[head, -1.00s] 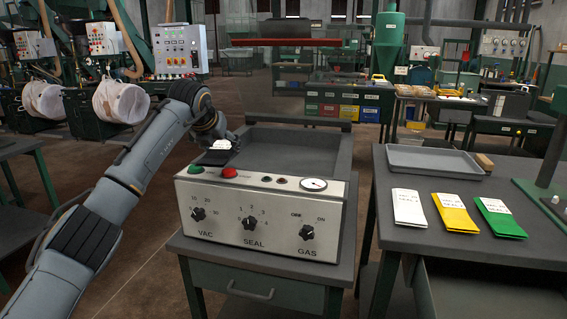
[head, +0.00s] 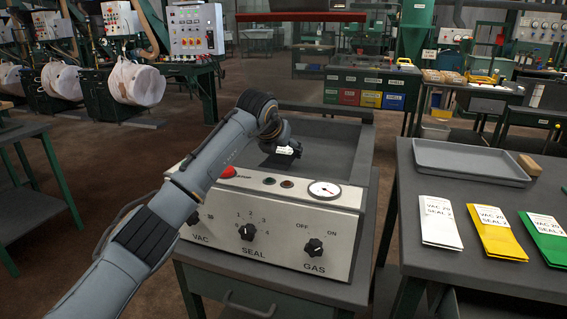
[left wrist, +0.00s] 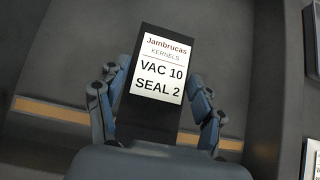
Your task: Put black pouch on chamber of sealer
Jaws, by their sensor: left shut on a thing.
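The black pouch (left wrist: 148,114) has a white label reading "Jambrucas kernels, VAC 10, SEAL 2". My left gripper (left wrist: 158,100) is shut on it, with a finger at each side. In the head view the left gripper (head: 290,141) holds the pouch (head: 272,161) over the left part of the sealer's open grey chamber (head: 334,155). Whether the pouch touches the chamber floor I cannot tell. The sealer's front panel (head: 270,228) has knobs marked VAC, SEAL and GAS and a round gauge. My left forearm hides its left end. My right gripper is not in view.
A table at right holds an empty grey tray (head: 470,162) and white (head: 438,222), yellow (head: 495,234) and green (head: 547,238) labelled pouches. A tan strip (left wrist: 58,112) crosses the grey surface in the left wrist view. A red bar (head: 300,17) is above the chamber.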

